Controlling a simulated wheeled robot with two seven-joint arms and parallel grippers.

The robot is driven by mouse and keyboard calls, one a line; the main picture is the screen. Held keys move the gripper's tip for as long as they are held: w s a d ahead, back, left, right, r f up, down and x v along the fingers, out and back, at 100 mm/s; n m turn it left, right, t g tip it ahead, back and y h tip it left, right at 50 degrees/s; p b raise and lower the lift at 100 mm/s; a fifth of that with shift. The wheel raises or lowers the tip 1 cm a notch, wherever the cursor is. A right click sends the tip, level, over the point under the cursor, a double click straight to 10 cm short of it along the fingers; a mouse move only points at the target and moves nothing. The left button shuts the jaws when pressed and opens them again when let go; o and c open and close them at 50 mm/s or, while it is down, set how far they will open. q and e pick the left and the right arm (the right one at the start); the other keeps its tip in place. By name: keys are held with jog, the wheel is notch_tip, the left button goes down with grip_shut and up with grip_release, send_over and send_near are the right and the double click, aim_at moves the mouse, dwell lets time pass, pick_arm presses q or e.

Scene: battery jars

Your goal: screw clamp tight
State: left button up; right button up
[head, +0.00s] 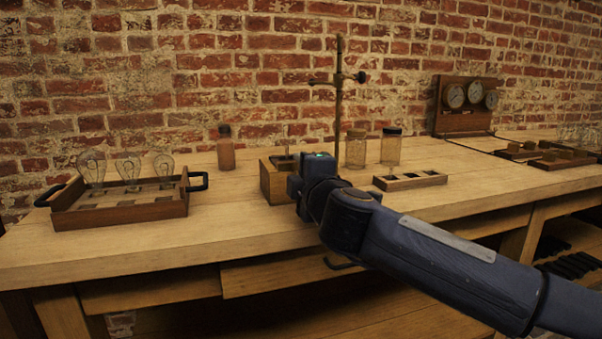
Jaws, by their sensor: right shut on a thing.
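My right gripper (294,186) reaches in from the right, in front of a small wooden box (273,184) on the bench. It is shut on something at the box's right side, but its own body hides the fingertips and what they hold. A small upright metal piece (287,150) shows at the top of the box. A metal stand (339,110) rises behind my gripper, with a cross clamp (338,80) and side screw (360,77) near its top; my gripper is well below these. My left gripper is out of view.
A handled wooden tray (125,214) with several glass bulbs is at left. A brown bottle (226,152), two glass jars (356,148) (391,148) and a slotted wooden block (410,181) stand around the box. A gauge panel (467,108) is at back right. The bench's left front (190,243) is clear.

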jog(key=shift+f, duration=0.1)
dwell(0.3)
jog(key=o, duration=1)
jog(key=shift+s+d, duration=0.25)
jog(key=shift+s, duration=0.25)
jog(key=v, duration=0.6)
jog(key=shift+s, duration=0.4)
